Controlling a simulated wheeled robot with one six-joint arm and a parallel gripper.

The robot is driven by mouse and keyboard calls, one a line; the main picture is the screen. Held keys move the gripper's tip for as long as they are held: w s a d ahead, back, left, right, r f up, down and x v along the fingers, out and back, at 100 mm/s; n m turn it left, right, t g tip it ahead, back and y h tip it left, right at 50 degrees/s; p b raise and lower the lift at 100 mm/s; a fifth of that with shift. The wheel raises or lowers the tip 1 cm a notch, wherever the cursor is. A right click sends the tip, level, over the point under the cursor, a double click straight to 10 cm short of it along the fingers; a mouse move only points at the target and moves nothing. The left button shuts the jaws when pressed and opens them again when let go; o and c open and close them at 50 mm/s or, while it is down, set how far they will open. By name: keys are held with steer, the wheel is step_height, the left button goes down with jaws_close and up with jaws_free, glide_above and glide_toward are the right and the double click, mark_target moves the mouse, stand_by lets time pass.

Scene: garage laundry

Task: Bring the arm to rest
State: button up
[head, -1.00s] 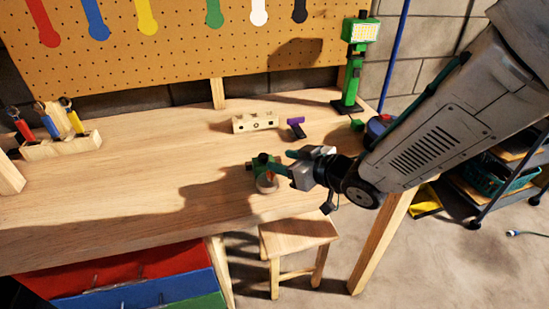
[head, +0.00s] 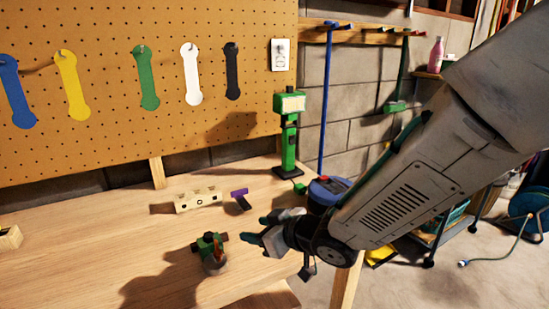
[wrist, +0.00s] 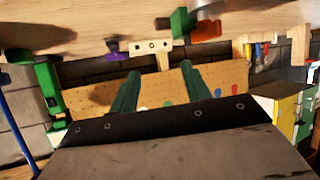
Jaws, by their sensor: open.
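My gripper (head: 256,230) is open and empty. It is above the wooden workbench (head: 95,235) near its right part, on the right of a small green and orange item with a round grey part (head: 211,255). A gap shows between them. In the wrist view, which is upside down, my two teal fingers (wrist: 160,72) are apart with nothing between them. The green and orange item (wrist: 181,22) shows at the top there, clear of the fingers. My arm reaches in from the upper right of the head view.
A wooden block with holes (head: 198,201) and a purple-topped piece (head: 240,201) lie behind on the bench. A green stand (head: 289,135) and a blue round item (head: 327,190) are near the right end. A pegboard (head: 110,110) stands behind. The bench's left middle is clear.

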steer(key=s+d+r+m+h, duration=0.1)
steer(key=d+r+m+h, duration=0.25)
steer(key=d, duration=0.75)
steer(key=d+r+m+h, duration=0.25)
steer(key=d+h, duration=0.25)
steer(key=d, duration=0.6)
steer(key=s+d+r+m+g+h, duration=0.1)
steer(key=s+d, duration=0.4)
steer(key=s, duration=0.6)
steer(key=s+d+r+m+g, duration=0.2)
steer(key=s+d+m+g, duration=0.2)
steer(key=s, duration=0.7)
steer(key=shift+s+d+r+g+h, duration=0.15)
steer(key=shift+s+d+g+h, duration=0.2)
steer(key=shift+d+g, duration=0.35)
steer(key=shift+a, duration=0.1)
